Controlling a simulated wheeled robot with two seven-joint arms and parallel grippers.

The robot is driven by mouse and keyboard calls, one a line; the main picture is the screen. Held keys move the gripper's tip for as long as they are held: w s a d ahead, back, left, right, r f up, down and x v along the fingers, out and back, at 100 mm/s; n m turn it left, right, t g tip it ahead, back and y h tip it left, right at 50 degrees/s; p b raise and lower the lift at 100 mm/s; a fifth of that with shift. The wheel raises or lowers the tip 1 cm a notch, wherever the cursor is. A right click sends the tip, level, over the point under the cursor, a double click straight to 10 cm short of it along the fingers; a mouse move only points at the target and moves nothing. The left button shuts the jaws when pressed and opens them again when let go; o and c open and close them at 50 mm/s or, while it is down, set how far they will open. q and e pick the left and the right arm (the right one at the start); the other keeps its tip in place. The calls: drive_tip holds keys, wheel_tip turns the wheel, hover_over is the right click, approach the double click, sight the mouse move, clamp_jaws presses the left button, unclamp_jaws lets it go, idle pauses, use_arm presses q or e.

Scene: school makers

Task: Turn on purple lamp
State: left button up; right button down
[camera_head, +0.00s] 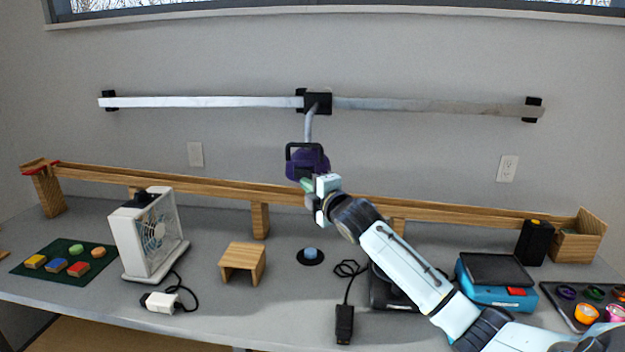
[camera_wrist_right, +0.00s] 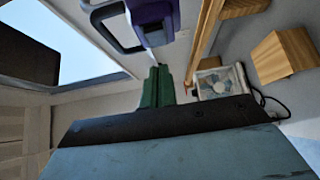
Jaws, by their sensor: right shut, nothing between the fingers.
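The purple lamp (camera_head: 310,163) hangs on a grey arm from the wall rail, with a dark handle-like frame on its front. No glow shows on it. My right gripper (camera_head: 307,186) is just below the lamp's lower edge. Its green fingers are together and empty, also in the right wrist view (camera_wrist_right: 158,82). I cannot tell whether the fingertips touch the lamp. My left gripper is out of view.
A long wooden track (camera_head: 190,182) runs along the back of the table below the lamp. A white fan (camera_head: 150,238), a small wooden stand (camera_head: 243,262) and a blue button (camera_head: 310,254) stand in front.

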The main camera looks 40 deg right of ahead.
drive_tip(key=shift+w+d, duration=1.3)
drive_tip(key=shift+d, duration=0.3)
drive_tip(key=shift+d, duration=0.1)
drive_tip(key=shift+w+d+r+p, duration=0.15)
drive_tip(key=shift+d+p, duration=0.1)
drive_tip(key=shift+p, duration=0.2)
drive_tip(key=shift+a, duration=0.25)
drive_tip(key=p, duration=0.1)
approach(305, 174)
drive_tip(key=s, duration=0.7)
